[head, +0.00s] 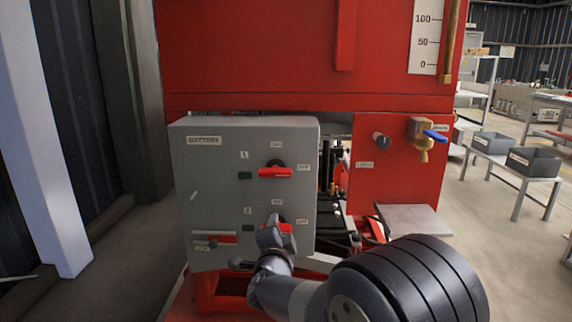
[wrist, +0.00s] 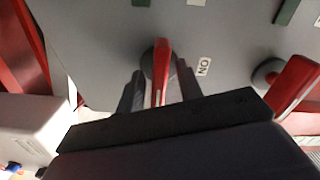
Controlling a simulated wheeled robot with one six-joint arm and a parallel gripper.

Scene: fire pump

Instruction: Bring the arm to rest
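My gripper (head: 272,236) is at the lower right of the grey battery box (head: 205,180), in front of the lower red switch handle (head: 287,228). In the wrist view my gripper's two dark fingers (wrist: 159,90) stand on either side of this red handle (wrist: 159,68), with a narrow gap on each side. The fingers are open and do not appear to grip it. The handle lies roughly level, pointing right in the head view. My gripper partly hides the switch there. My forearm reaches in from the lower right.
The upper red switch handle (head: 276,172) lies level above; a red handle (head: 220,239) sits at the box's lower left. A red panel with a brass valve (head: 423,140) and a grey plate (head: 410,220) are to the right. Open floor lies left of the box.

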